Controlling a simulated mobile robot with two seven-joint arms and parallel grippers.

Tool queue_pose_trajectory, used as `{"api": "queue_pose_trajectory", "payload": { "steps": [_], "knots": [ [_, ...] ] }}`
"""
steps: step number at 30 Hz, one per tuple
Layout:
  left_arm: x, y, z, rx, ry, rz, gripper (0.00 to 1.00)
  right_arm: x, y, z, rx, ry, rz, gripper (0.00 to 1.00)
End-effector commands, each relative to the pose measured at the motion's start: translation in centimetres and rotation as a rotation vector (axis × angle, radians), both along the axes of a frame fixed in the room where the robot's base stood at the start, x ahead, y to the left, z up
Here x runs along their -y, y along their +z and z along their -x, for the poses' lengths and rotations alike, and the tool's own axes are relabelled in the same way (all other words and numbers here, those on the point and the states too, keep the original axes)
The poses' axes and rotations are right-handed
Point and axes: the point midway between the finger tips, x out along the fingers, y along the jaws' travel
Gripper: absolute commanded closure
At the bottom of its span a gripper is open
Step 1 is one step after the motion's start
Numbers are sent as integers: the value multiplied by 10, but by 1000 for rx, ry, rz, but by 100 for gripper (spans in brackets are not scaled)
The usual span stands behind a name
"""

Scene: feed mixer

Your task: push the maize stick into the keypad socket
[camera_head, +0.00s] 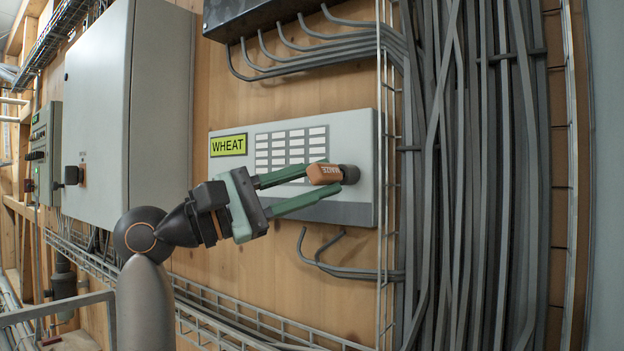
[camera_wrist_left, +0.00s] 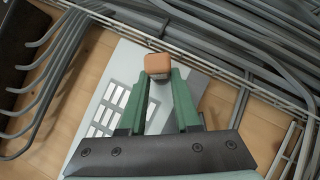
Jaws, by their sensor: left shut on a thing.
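The maize stick (camera_head: 325,173) is a small orange-brown block lettered MAIZE. My left gripper (camera_head: 324,181) has its two green fingers shut on it, in front of the keypad panel's right side. The dark round socket (camera_head: 350,174) shows right behind the stick's far end; I cannot tell how far the stick sits in it. The grey keypad panel (camera_head: 225,171) carries a yellow WHEAT label (camera_head: 229,145) and rows of white keys (camera_head: 291,146). In the left wrist view the stick (camera_wrist_left: 158,64) sits between the fingertips and hides the socket. My right gripper is out of view.
Thick grey cables (camera_head: 470,200) and a wire rack run down the wall right of the panel. A dark box (camera_head: 270,14) with bent conduits is above it. A large grey cabinet (camera_head: 125,110) stands to the left. A wire cable tray (camera_head: 240,318) runs below.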

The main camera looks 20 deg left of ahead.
Motion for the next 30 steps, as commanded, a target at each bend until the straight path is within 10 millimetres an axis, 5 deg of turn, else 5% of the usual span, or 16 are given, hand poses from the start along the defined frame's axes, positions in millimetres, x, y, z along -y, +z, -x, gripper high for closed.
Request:
{"api": "queue_pose_trajectory", "payload": {
  "steps": [10, 11, 19, 30],
  "knots": [
    [3, 0, -7, -2, 0, 0, 100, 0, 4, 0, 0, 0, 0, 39],
    [2, -1, -7, -2, 0, 0, 66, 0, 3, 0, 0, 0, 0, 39],
    [2, -1, -6, 0, 0, -1, 35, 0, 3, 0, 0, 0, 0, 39],
    [-3, -4, -2, 1, 2, 0, 34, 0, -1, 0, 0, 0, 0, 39]
  ]
}}
